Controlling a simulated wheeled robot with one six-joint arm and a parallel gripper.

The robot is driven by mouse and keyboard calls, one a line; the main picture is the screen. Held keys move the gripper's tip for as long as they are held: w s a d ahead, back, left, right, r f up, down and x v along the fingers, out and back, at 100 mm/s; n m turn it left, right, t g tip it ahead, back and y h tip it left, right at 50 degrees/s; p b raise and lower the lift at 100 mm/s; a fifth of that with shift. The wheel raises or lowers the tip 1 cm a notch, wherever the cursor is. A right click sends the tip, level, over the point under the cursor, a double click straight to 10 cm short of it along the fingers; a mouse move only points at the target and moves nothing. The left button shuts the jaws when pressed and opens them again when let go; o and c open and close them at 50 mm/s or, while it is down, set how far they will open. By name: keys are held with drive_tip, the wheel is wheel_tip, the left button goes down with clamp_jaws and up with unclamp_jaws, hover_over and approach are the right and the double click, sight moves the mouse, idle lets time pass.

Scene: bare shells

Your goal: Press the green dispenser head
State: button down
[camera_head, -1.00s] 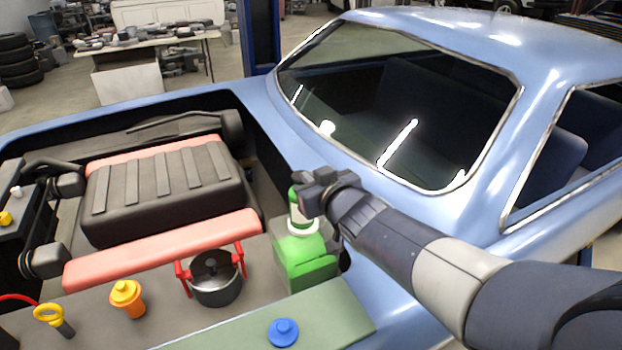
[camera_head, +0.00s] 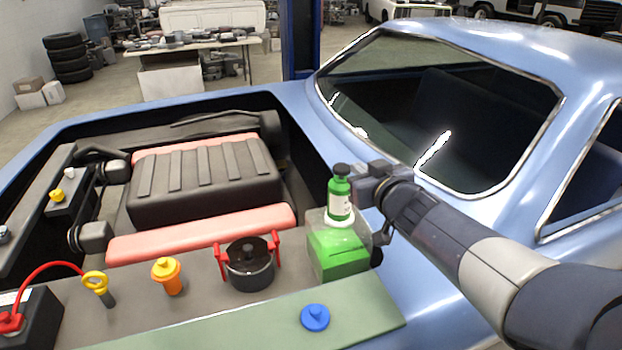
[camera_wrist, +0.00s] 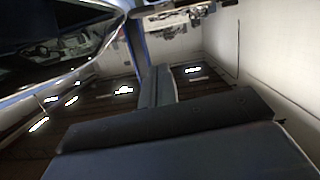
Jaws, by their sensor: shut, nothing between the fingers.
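The green dispenser head (camera_head: 340,196) is a small green bottle shape with a white label and a dark round cap. It stands upright on a white collar above a clear reservoir (camera_head: 338,252) filled with green fluid, in the engine bay's right front corner. My gripper (camera_head: 362,182) is shut and empty, just right of the head at the height of its upper part. I cannot tell whether they touch. In the wrist view the dark fingers (camera_wrist: 163,88) lie together, and the dispenser is not seen there.
A black pot-like part with red clips (camera_head: 250,268) and an orange cap (camera_head: 167,275) stand left of the reservoir. A blue cap (camera_head: 315,317) sits on the green front panel (camera_head: 250,325). The blue car body and windshield (camera_head: 440,110) lie behind and right of my arm.

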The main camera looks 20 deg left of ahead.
idle(0.5)
hover_over(337, 173)
drive_tip(key=f+v, duration=0.1)
drive_tip(key=v, duration=0.2)
drive_tip(key=f, duration=0.2)
drive_tip(key=shift+w+f+b, duration=0.1)
drive_tip(key=shift+f+b, duration=0.55)
drive_tip(key=shift+f, duration=1.15)
drive_tip(key=shift+f+b, duration=0.8)
drive_tip(key=shift+f, duration=0.25)
drive_tip(key=shift+r, duration=0.1)
